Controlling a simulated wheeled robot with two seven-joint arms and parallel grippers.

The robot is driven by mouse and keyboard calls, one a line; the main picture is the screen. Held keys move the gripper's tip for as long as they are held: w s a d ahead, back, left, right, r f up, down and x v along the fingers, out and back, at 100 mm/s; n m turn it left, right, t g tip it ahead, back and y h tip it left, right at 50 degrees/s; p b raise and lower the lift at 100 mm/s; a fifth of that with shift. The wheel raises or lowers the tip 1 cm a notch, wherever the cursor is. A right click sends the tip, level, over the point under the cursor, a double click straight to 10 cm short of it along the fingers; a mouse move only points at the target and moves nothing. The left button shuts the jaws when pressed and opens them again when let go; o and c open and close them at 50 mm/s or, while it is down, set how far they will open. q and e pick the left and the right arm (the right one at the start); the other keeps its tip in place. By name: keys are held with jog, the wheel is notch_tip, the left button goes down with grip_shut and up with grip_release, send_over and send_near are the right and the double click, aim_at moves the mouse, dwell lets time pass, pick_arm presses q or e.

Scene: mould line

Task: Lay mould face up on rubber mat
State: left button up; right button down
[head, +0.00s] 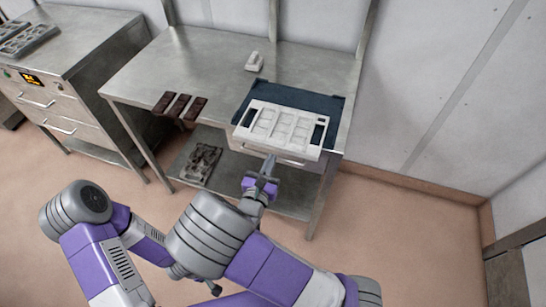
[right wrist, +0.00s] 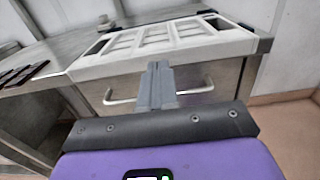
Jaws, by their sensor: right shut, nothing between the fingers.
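The mould (head: 283,125) is a pale, flat frame with rows of shallow recesses showing on its upper side. It lies over the front part of the dark rubber mat (head: 328,104) at the table's right front, and its near edge reaches the table's front edge. In the right wrist view the mould (right wrist: 165,42) fills the upper middle. My right gripper (head: 269,163) is shut and empty, just in front of and below the mould's near edge; its fingers also show in the right wrist view (right wrist: 158,72).
The steel table (head: 200,62) holds a small white device (head: 254,61) at the back and several dark brown bars (head: 180,106) at the front left. A drawer (head: 275,158) sits below the mould. A dark moulded piece (head: 201,163) lies on the lower shelf. A steel cabinet (head: 70,55) stands left.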

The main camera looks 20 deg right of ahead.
aim_at(276, 148)
jog(key=shift+x, duration=1.3)
jog(key=shift+x, duration=1.2)
jog(key=shift+w+d, duration=0.3)
jog(key=shift+w, duration=0.1)
jog(key=shift+a, duration=0.1)
